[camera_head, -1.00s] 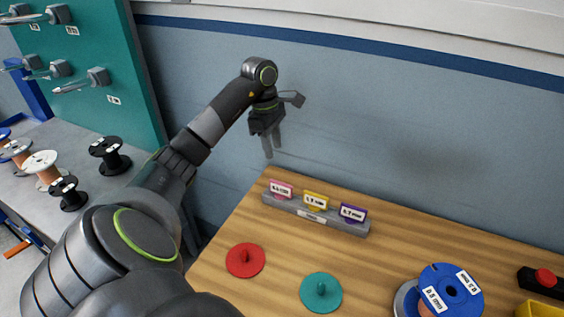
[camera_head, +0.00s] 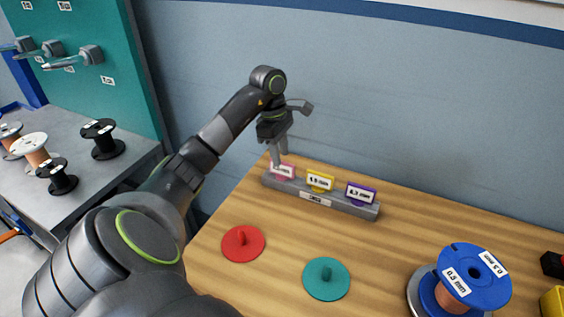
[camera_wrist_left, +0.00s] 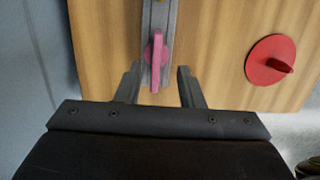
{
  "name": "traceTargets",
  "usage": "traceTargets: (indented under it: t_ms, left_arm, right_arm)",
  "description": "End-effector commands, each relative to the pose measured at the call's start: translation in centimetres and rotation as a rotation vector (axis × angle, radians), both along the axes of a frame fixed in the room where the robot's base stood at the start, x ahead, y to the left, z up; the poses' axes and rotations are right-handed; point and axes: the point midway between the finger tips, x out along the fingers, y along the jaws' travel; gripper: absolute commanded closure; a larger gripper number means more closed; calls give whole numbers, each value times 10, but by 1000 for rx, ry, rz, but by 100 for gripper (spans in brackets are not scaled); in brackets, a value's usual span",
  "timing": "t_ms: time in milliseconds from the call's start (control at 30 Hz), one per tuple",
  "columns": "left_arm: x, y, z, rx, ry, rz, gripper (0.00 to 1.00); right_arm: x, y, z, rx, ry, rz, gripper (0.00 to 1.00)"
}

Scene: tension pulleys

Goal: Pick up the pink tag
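The pink tag (camera_head: 287,170) stands upright at the left end of a grey holder (camera_head: 347,204) on the wooden table. My left gripper (camera_head: 278,160) points down at the tag, and a finger hides part of it in the head view. In the left wrist view the pink tag (camera_wrist_left: 155,60) is seen edge-on, between the lines of the two open fingers (camera_wrist_left: 158,82). The fingers are apart, with visible gaps on both sides of the tag. My right gripper is not in view.
A yellow tag (camera_head: 320,180) and a purple tag (camera_head: 360,193) stand in the same holder. A red disc (camera_head: 243,244) and a teal disc (camera_head: 326,281) with knobs lie in front. A blue spool (camera_head: 472,277) is at right. The wall is close behind.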

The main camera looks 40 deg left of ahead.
Motion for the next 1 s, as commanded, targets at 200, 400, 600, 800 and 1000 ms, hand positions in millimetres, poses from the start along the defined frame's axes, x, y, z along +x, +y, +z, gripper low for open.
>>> traceTargets:
  t_ms: [200,400,600,800,1000]
  left_arm:
    - [4,0,-27,-4,5,1,65]
    - [5,-3,-47,0,1,0,65]
    - [6,-3,-48,0,0,0,69]
    - [6,-3,-47,0,0,0,96]
    - [6,-2,-47,0,0,0,100]
  right_arm:
    - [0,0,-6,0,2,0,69]
    - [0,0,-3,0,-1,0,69]
    - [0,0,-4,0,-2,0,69]
    - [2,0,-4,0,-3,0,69]
    - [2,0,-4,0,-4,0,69]
